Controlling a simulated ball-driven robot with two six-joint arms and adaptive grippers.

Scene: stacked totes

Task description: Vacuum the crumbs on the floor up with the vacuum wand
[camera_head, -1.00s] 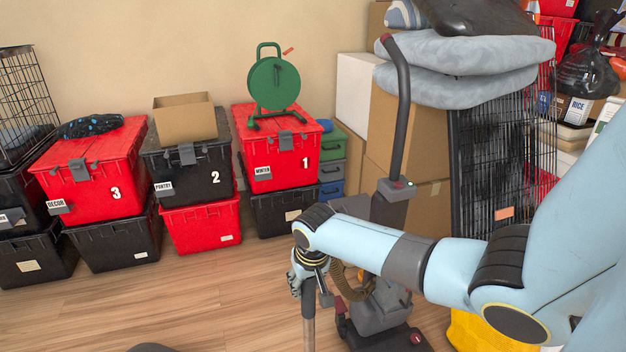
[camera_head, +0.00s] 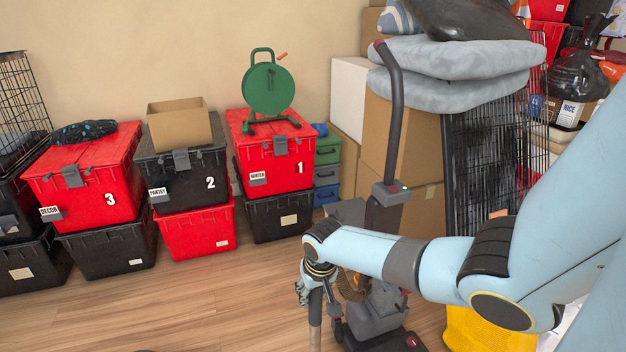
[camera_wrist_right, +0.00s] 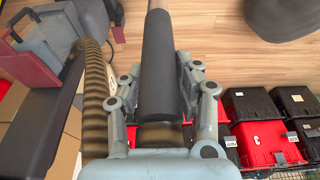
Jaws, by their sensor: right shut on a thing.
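My right gripper (camera_head: 307,288) is shut on the vacuum wand (camera_head: 315,336), whose grey-brown tube points down toward the wood floor and leaves the bottom of the head view. In the right wrist view, the gripper (camera_wrist_right: 160,85) has its fingers on both sides of the wand's black grip (camera_wrist_right: 156,60). A ribbed brown hose (camera_wrist_right: 97,95) runs beside it. The upright vacuum (camera_head: 375,318), dark grey with a tall curved handle, stands just right of the gripper, partly behind my forearm. No crumbs can be made out, and the wand's lower end is hidden. My left gripper is out of view.
Stacked red and black totes (camera_head: 265,160) line the wall, with a green cable reel (camera_head: 267,90) and an open cardboard box (camera_head: 179,124) on top. Cushions (camera_head: 455,72) and a wire crate (camera_head: 483,150) stand at right. The wood floor (camera_head: 190,305) at front left is clear.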

